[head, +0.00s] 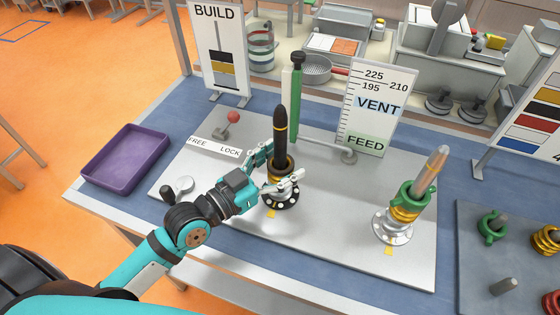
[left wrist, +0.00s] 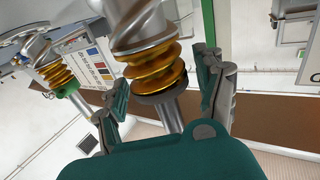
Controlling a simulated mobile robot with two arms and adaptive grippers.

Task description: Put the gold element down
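The gold element (head: 281,164) is around the lower part of the upright dark shaft (head: 280,140), above a black flange with a ring of bolts. My left gripper (head: 282,162) reaches in from the left, with one finger on each side of that shaft. The left wrist view shows the gold element (left wrist: 156,66) with its spiral ridges and a dark ring under it, near the fingertips. The fingers stand apart, and a narrow gap shows at the right finger; I see no clear grip. My right gripper is not in view.
A second, tilted shaft (head: 433,165) carries green and gold elements (head: 404,212) at right. Behind stand a green post (head: 297,100), a vent and feed board (head: 376,105) and a build board (head: 220,50). A purple tray (head: 125,160) lies left. A grey tray (head: 470,245) holds spare elements.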

